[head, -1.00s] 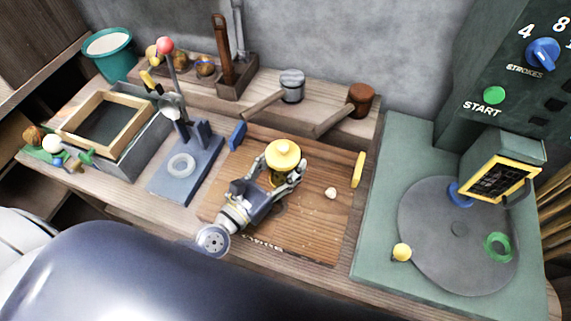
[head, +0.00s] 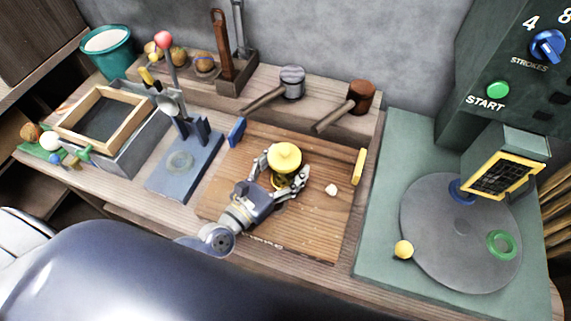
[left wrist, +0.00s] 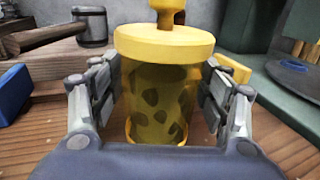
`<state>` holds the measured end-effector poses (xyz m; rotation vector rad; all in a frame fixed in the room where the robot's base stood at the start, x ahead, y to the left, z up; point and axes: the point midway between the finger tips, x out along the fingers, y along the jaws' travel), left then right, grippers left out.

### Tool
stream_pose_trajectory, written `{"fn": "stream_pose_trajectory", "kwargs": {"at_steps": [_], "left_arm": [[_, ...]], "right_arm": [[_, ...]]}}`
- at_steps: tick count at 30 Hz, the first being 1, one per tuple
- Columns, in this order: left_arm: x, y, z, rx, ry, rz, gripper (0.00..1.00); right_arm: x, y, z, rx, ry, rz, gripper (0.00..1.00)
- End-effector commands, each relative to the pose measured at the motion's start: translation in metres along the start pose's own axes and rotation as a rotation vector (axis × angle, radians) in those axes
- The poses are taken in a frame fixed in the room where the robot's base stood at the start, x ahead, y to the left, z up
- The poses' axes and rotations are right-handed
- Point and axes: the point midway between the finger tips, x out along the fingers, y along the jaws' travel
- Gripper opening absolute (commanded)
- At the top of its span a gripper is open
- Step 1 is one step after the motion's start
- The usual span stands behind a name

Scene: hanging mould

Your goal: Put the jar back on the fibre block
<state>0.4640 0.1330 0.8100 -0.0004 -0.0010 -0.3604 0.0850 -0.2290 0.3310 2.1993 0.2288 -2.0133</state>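The jar (head: 284,160) has a yellow lid with a knob and a see-through yellowish body holding dark spots. It stands upright on the wooden board (head: 325,225). In the left wrist view the jar (left wrist: 162,100) fills the middle. My left gripper (head: 283,172) is around it, one finger on each side, spread slightly wider than the body. In the left wrist view its fingers (left wrist: 162,85) lie close beside the jar; contact is hard to judge. I cannot pick out a separate fibre block. My right gripper is not in view.
A blue block (head: 237,131) and a yellow block (head: 358,167) flank the board; a pale lump (head: 331,190) lies on it. Two mallets (head: 292,84) (head: 360,97) rest behind. A blue-grey stand (head: 185,175) is left, a green machine with a turntable (head: 460,235) right.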

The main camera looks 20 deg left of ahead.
Motion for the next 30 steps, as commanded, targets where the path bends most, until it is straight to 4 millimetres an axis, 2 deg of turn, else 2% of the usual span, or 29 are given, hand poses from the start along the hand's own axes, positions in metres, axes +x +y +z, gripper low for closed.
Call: {"fn": "stream_pose_trajectory", "kwargs": {"at_steps": [12, 16, 24, 30], "left_arm": [[0.000, 0.000, 0.006, 0.000, 0.000, 0.000, 0.73], [-0.020, 0.000, -0.001, 0.001, 0.005, -0.002, 0.73], [-0.076, 0.000, -0.001, 0.001, 0.006, -0.003, 0.73], [-0.106, 0.000, 0.001, 0.001, 0.003, -0.001, 0.73]], "right_arm": [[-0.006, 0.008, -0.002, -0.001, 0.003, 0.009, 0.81], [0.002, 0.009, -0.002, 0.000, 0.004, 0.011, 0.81], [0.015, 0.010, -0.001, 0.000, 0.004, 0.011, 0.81], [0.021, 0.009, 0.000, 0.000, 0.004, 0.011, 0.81]]}}
